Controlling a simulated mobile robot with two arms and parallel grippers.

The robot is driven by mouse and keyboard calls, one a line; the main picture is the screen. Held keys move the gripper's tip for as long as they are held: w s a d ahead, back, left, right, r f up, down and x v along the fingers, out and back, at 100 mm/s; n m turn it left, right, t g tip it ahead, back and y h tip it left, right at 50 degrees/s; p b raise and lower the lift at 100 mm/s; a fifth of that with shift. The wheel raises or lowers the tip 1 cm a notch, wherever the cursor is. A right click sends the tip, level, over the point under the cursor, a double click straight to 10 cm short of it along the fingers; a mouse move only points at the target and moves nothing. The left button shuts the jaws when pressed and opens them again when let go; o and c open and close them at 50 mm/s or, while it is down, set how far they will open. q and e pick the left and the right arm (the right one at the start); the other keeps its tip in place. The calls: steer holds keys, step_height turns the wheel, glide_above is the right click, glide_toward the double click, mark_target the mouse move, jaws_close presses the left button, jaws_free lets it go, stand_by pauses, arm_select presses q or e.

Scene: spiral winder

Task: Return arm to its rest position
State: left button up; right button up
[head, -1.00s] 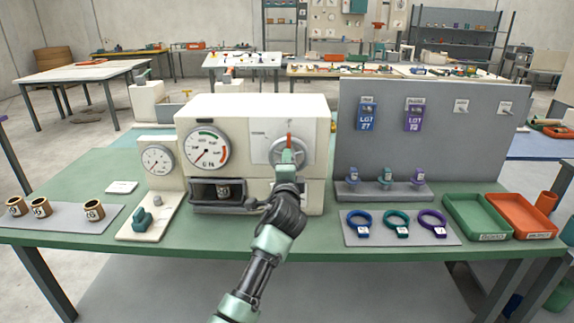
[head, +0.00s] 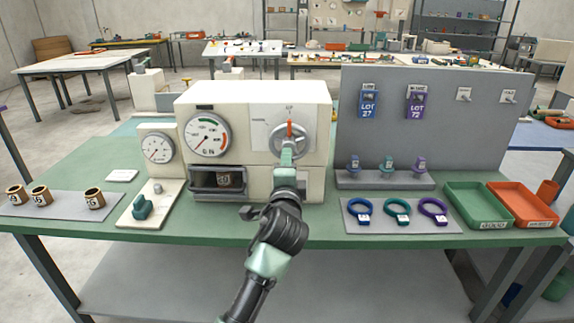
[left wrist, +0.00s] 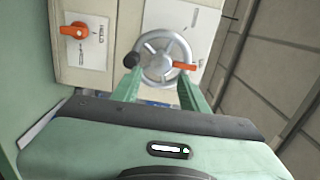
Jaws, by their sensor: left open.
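A cream machine (head: 255,110) stands on the green bench. On its front right is a grey round handwheel (head: 302,142) with an orange pointer (head: 290,131) standing upright on it. The wheel also shows in the left wrist view (left wrist: 165,58), with a black knob at its rim. My left gripper (head: 288,150) is in front of the wheel in the head view. In the left wrist view its two green fingers (left wrist: 158,88) are apart, around the wheel's lower part as seen there, with nothing held between them. Whether they touch the wheel I cannot tell. My right gripper is not in view.
An orange knob (left wrist: 75,31) is on the machine beside the wheel. A grey panel (head: 430,130) stands to the right, with rings on a mat (head: 378,228) before it. Green (head: 470,192) and orange (head: 510,190) trays lie further right. A small lever board (head: 158,190) lies left of the machine.

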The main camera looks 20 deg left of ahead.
arm_select(q)
steer(key=s+a+f+n+g+h, duration=0.25)
steer(key=s+f+n+g, duration=0.4)
steer(key=s+f, duration=1.2)
steer(key=s+d+f+n+g+h, duration=0.15)
steer(key=s+f+n+g, duration=0.35)
steer(key=s, duration=0.8)
steer(key=s+d+f+n+g+h, duration=0.1)
steer(key=s+d+f+g, duration=0.15)
steer(key=s+f, duration=0.7)
steer(key=s+a+f+g, duration=0.1)
steer(key=s+f, duration=0.1)
steer(key=f, duration=0.9)
steer(key=s+f, duration=0.2)
steer(key=f, duration=1)
steer(key=s+a+f+g, duration=0.1)
steer(key=s+a+f, duration=0.2)
steer(key=s+f, duration=1.3)
steer(key=shift+s+f, duration=0.15)
steer(key=shift+s, duration=0.3)
